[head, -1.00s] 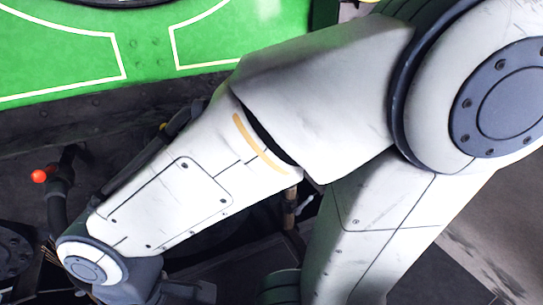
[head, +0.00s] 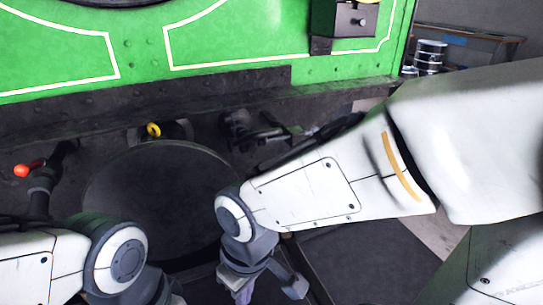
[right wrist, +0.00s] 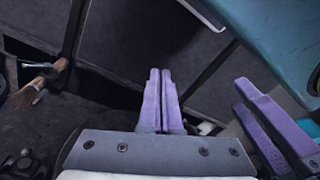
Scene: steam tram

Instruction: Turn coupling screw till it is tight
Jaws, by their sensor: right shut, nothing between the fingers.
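My right gripper (right wrist: 160,100) is shut with nothing between its purple fingers; it points at a dark flat surface in the right wrist view. In the head view the right gripper (head: 240,290) is at the bottom edge, partly cut off. My left arm (head: 95,265) is at the lower left, its fingers out of the head view. I cannot make out the coupling screw for certain. A bar with a red ball end (head: 28,170) is at far left.
The green tram front (head: 240,45) with a dark beam (head: 200,100) spans the back. A yellow ring (head: 153,130) sits above a large dark disc (head: 150,195). Dark fittings (head: 255,130) hang from the beam. A wooden handle (right wrist: 40,85) is at left in the wrist view.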

